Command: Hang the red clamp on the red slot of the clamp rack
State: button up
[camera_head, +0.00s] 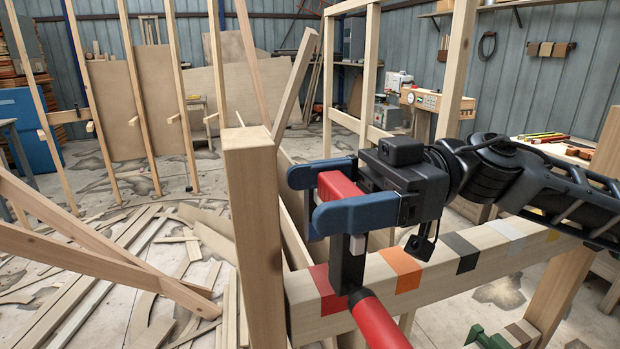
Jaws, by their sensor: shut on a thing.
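My gripper (325,197) has two blue fingers and is shut on the red clamp (340,186), around its upper red part. The clamp's black body hangs down from the fingers, and a thick red handle (382,325) points toward the camera below. The clamp rack is a wooden beam (440,272) with coloured bands along its top and front. The red slot (322,283) is the band at the beam's left end. The clamp's black body overlaps this red band in the picture. I cannot tell whether it touches or rests on the beam.
A wooden post (255,235) rises just left of the red band, close to my fingers. Orange (402,268), black (462,250) and more bands follow to the right. A green thing (487,340) shows at the bottom edge. Loose boards (100,275) lie on the floor at left.

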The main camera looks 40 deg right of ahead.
aim_at(329, 262)
jog(key=shift+d, duration=0.1)
jog(key=shift+s+d, duration=0.1)
jog(key=shift+f, duration=1.05)
jog(key=shift+f, duration=0.15)
jog(key=shift+f, duration=1.6)
jog(key=shift+f, duration=0.25)
jog(key=shift+f, duration=1.25)
jog(key=shift+f, duration=0.2)
jog(key=shift+f, duration=0.35)
